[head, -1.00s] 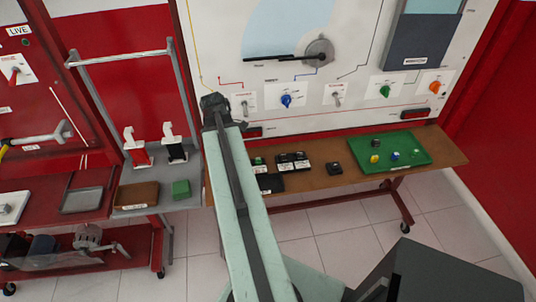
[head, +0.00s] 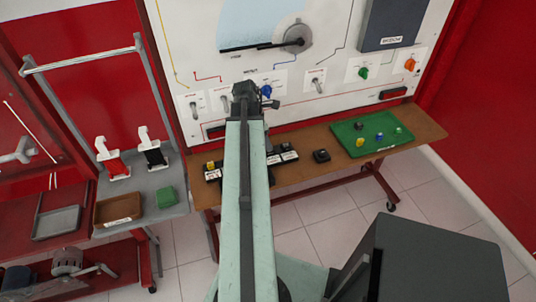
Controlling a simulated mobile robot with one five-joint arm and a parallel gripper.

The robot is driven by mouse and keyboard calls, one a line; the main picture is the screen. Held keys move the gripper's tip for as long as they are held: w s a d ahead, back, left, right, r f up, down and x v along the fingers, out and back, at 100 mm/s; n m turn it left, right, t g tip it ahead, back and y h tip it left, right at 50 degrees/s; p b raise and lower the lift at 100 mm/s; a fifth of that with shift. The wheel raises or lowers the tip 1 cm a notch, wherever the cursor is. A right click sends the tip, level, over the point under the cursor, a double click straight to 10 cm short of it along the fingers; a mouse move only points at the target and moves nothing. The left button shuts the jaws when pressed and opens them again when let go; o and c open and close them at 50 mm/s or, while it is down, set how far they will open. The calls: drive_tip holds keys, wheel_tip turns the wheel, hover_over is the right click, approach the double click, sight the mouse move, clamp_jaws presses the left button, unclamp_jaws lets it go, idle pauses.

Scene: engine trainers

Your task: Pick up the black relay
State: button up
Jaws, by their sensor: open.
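A small black block (head: 321,155) sits alone on the brown bench. A small dark piece (head: 359,126) lies at the back left of the green tray (head: 392,143). I cannot tell from this view which is the black relay. My gripper (head: 246,90) is at the far end of my raised arm, in front of the white panel, left of and apart from both dark pieces. It is open; its jaws are small and dark, and nothing shows between them. My arm hides part of the bench below it.
Black blocks with white labels (head: 284,153) and a yellow-topped block (head: 210,165) are on the bench beside my arm. The green tray also holds yellow, blue and pale pieces. The white panel (head: 335,60) with knobs and switches rises behind. A grey cart (head: 175,200) stands left.

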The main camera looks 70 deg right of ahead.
drive_tip(key=b+x, duration=0.3)
drive_tip(key=x, duration=0.1)
drive_tip(key=shift+f+b, duration=0.4)
drive_tip(key=shift+r, duration=0.2)
drive_tip(key=shift+c, duration=0.3)
clamp_jaws()
drive_tip(key=shift+r+p, duration=0.1)
drive_tip(key=shift+p, duration=0.2)
wheel_tip(320, 180, up, 16)
drive_tip(key=p, duration=1.5)
drive_tip(key=shift+p, duration=0.4)
